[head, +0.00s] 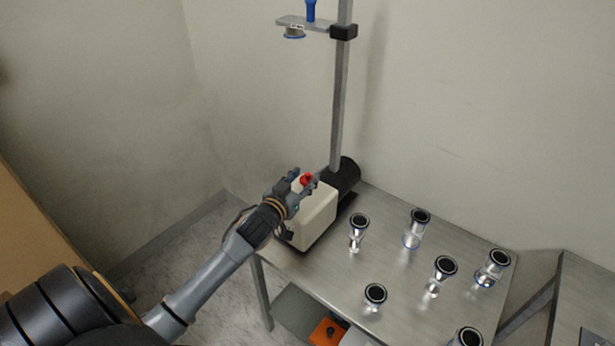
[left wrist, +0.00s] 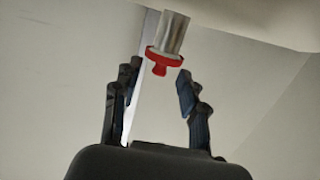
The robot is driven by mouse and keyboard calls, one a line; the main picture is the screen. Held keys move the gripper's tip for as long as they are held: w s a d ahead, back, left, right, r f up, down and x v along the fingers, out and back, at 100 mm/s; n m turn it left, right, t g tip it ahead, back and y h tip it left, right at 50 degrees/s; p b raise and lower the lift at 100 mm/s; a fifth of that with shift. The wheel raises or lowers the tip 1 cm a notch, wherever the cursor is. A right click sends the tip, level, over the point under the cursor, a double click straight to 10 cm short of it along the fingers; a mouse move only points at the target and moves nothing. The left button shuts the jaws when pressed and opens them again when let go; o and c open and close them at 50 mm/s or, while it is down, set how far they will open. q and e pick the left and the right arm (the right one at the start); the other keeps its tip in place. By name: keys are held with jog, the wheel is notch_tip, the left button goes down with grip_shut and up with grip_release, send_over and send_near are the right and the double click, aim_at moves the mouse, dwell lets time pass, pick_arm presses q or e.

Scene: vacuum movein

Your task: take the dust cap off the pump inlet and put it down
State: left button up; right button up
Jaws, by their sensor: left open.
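The red dust cap (head: 306,179) sits on the pump inlet at the top of the cream pump box (head: 314,218). In the left wrist view the red cap (left wrist: 159,61) is on the end of a silvery inlet tube (left wrist: 172,33), with its small knob towards my gripper. My left gripper (head: 302,180) is open. In that view the two fingers of the left gripper (left wrist: 158,82) stand apart on either side of the cap's knob, with visible gaps and no clear contact. My right gripper is in neither view.
The metal table (head: 320,268) carries several silvery flanged fittings (head: 357,230) right of the pump. A grey post (head: 341,100) rises behind the pump and holds a bracket (head: 305,23) high up. An orange item (head: 328,332) lies on the lower shelf.

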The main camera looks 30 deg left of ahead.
aim_at(308, 173)
pick_arm(q)
jog(key=x, duration=0.2)
jog(key=shift+w+f, duration=0.1)
jog(key=shift+w, duration=0.25)
jog(key=c, duration=0.9)
jog(key=shift+r, duration=0.3)
notch_tip(308, 173, up, 2)
jog(key=shift+r, duration=0.2)
jog(key=shift+s+d+r+p, duration=0.5)
jog(key=shift+s+r+p, duration=0.05)
jog(key=shift+s+r, duration=1.7)
jog(key=shift+s+d+r+p, duration=0.5)
jog(key=shift+s+r, duration=1.65)
jog(key=shift+s, duration=0.2)
jog(key=shift+s+d+r+p, duration=0.45)
jog(key=shift+s+r+p, duration=0.1)
jog(key=shift+s+r, duration=1.7)
